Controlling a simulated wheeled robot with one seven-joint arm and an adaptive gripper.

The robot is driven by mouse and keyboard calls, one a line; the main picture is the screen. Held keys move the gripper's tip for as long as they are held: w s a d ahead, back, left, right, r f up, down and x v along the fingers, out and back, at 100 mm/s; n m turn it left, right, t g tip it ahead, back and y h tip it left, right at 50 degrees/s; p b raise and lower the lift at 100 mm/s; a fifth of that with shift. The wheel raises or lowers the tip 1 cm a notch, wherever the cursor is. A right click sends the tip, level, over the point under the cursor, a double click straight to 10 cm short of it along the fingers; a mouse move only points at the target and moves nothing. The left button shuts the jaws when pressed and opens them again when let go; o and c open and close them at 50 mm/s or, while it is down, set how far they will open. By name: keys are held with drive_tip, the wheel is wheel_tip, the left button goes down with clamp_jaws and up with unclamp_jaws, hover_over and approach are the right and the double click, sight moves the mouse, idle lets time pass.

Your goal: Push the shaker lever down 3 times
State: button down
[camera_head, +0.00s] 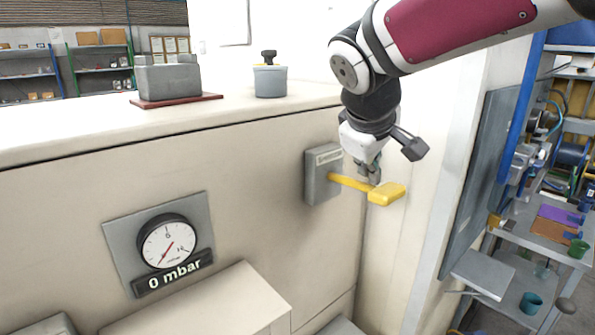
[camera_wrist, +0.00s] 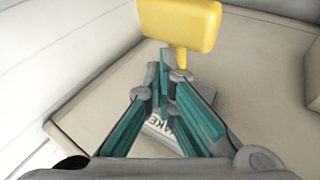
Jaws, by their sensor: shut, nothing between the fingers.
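The shaker lever (camera_head: 386,193) is a yellow bar with a block-shaped handle. It sticks out to the right from a grey plate (camera_head: 318,190) on the beige cabinet wall and looks near level, tipped slightly down toward the handle. My gripper (camera_head: 372,180) is shut and empty, fingers pointing down, just above or at the lever's bar beside the handle; I cannot tell whether they touch. In the wrist view the yellow handle (camera_wrist: 181,25) is at the top, just beyond my closed fingertips (camera_wrist: 167,62). My fingers partly hide the plate's label there.
A gauge (camera_head: 167,243) reading 0 mbar is on the wall at lower left. On the cabinet top stand a grey block (camera_head: 168,80) and a grey pot (camera_head: 270,80) with a dark knob. A white wall is close behind the lever. A grey bench (camera_head: 545,240) is at right.

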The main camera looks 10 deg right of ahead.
sight(366, 186)
drive_tip(key=shift+s+d+f+b, duration=0.15)
drive_tip(key=shift+f, duration=0.3)
drive_tip(key=shift+s+d+f+b, duration=0.1)
drive_tip(key=shift+f+b, duration=0.05)
drive_tip(key=shift+f, duration=0.25)
idle(1.1)
drive_tip(key=shift+w+a+r+p, duration=0.15)
drive_tip(key=shift+r+p, duration=0.3)
drive_tip(key=shift+r, duration=0.35)
drive_tip(key=shift+w+a+r+p, duration=0.1)
drive_tip(key=shift+r+p, duration=0.35)
drive_tip(key=shift+r, duration=0.35)
drive_tip(key=shift+w+a+r+p, duration=0.1)
drive_tip(key=shift+w+r+p, duration=0.1)
drive_tip(key=shift+r, duration=0.2)
drive_tip(key=shift+w+a+r+p, duration=0.1)
drive_tip(key=shift+r+p, duration=0.1)
drive_tip(key=shift+r, duration=0.2)
drive_tip(key=r, duration=0.1)
drive_tip(key=r+p, duration=0.1)
drive_tip(key=r, duration=0.1)
drive_tip(key=w+r+p, duration=0.1)
drive_tip(key=shift+a+r, duration=0.35)
drive_tip(key=shift+r, duration=0.05)
drive_tip(key=shift+p, duration=0.3)
idle(0.6)
